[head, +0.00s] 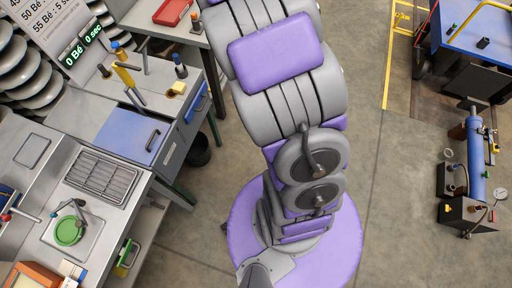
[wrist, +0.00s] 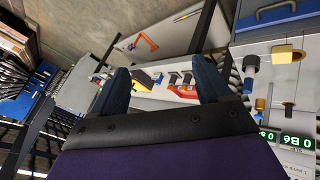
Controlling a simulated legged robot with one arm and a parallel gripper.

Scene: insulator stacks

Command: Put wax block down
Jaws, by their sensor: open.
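A small yellow block (head: 178,88), which looks like the wax block, sits on the grey workbench near its corner, above the blue-fronted drawers. It also shows at the right of the wrist view (wrist: 284,54), beside a dark-topped cylinder (wrist: 252,61). My gripper (wrist: 163,84) shows in the wrist view with its two dark blue fingers spread apart. No object is visibly held between them. The yellow block is to the right of the fingers, apart from them. In the head view my arm reaches up out of the frame and the gripper is hidden.
Upright yellow-handled tools (head: 124,76) stand on the bench near the block. A lit green display (head: 82,50) and stacked insulators (head: 40,72) are behind. The wrist view shows a pale table (wrist: 170,55) with an orange tool (wrist: 146,42). Floor at right is partly clear.

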